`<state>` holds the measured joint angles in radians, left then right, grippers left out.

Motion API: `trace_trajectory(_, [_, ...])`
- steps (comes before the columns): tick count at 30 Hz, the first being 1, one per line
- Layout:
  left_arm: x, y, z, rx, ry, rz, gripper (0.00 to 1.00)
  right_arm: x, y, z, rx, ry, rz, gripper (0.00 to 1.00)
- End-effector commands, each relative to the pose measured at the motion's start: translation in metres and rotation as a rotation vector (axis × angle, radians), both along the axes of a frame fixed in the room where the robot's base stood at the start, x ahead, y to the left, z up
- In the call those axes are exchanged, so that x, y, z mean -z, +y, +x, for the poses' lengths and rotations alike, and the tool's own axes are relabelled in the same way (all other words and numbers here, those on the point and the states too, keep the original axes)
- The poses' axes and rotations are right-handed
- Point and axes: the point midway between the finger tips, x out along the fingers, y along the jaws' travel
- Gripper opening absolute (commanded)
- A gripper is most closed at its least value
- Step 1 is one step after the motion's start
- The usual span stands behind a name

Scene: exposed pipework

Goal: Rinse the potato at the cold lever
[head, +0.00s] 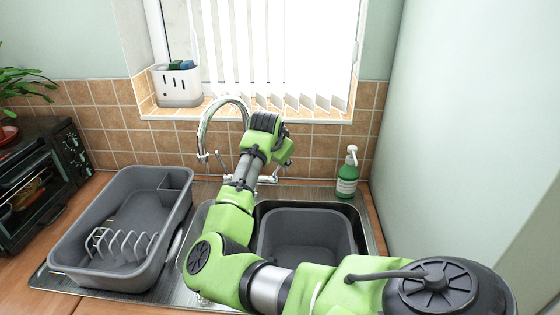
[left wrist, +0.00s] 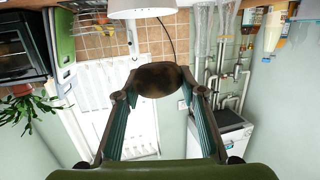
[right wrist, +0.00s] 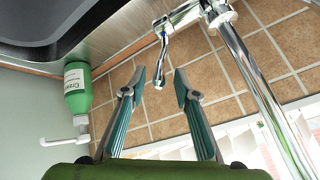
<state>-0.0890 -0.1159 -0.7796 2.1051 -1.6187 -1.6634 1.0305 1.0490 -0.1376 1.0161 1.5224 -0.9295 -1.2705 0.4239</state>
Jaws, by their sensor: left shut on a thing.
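The brown potato (left wrist: 160,80) is held between the fingertips of my left gripper (left wrist: 158,84) in the left wrist view. The head view does not show the potato or that gripper. My right gripper (right wrist: 158,84) is open in the right wrist view. The chrome cold lever (right wrist: 160,66), with a blue mark near its base, shows between its fingertips; I cannot tell whether they touch. In the head view my right arm reaches to the chrome faucet (head: 204,133) behind the sink and hides the fingers. No water stream is visible.
A grey basin (head: 305,234) sits in the right sink bowl. A grey dish tub (head: 120,225) with a plate rack stands left. A green soap bottle (head: 347,176) is at the back right. A toaster oven (head: 40,180) stands far left, and a wall closes the right side.

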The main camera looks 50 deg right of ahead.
Motion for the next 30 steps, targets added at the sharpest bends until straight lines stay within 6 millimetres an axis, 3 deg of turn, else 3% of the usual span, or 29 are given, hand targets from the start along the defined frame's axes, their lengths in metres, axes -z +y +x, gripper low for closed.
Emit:
trace_trajectory(9, [0.0, 0.0, 0.0, 0.0, -0.001, 0.001, 0.08, -0.053, 0.037, -0.02, -0.001, -0.005, -0.001, 0.28])
trace_trajectory(15, [0.0, 0.0, 0.0, 0.0, 0.0, 0.0, 0.08, -0.076, 0.054, -0.031, 0.0, -0.002, 0.0, 0.28])
trace_trajectory(30, [-0.001, 0.0, 0.0, 0.0, 0.0, 0.0, 0.08, -0.083, 0.059, -0.035, -0.002, 0.002, -0.002, 0.28])
